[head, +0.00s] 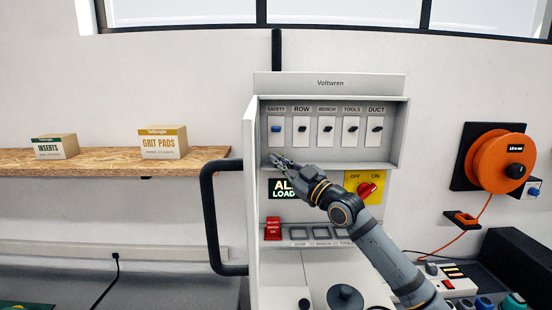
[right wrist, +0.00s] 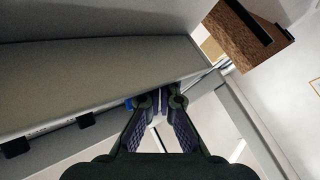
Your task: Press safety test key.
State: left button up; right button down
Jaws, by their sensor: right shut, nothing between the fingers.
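The blue key (head: 276,129) sits on the white plate under the SAFETY label, at the left end of the switch row in the grey Voltwren panel (head: 330,84). A small part of blue also shows in the right wrist view (right wrist: 129,104), just left of the fingers. My right gripper (head: 279,159) is shut and empty, its tips just below the SAFETY plate and apart from the blue key in the picture. I cannot tell how far the tips are from the panel face. The fingers also show in the right wrist view (right wrist: 161,100). My left gripper is not in view.
Black switches under ROW (head: 302,129), BENCH, TOOLS and DUCT stand to the right. Below are a red rotary switch (head: 367,189) and a red switch (head: 272,229). The panel's open door (head: 252,190) with a black handle (head: 208,215) is left. A wooden shelf (head: 105,160) holds boxes.

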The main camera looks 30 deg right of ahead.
jog(key=shift+w+d+b, duration=0.2)
jog(key=shift+w+b, duration=0.15)
jog(key=shift+b, duration=0.2)
dwell(1.2)
jog(key=shift+f, duration=0.15)
jog(key=shift+s+a+f, duration=0.2)
jog(key=shift+s, duration=0.35)
jog(key=s+b, duration=0.1)
jog(key=s+a+b, duration=0.1)
jog(key=s+b, duration=0.1)
jog(key=s+a+b, duration=0.1)
jog(key=shift+s+a+r, duration=0.15)
jog(key=shift+s, duration=0.05)
dwell(0.4)
dwell(0.7)
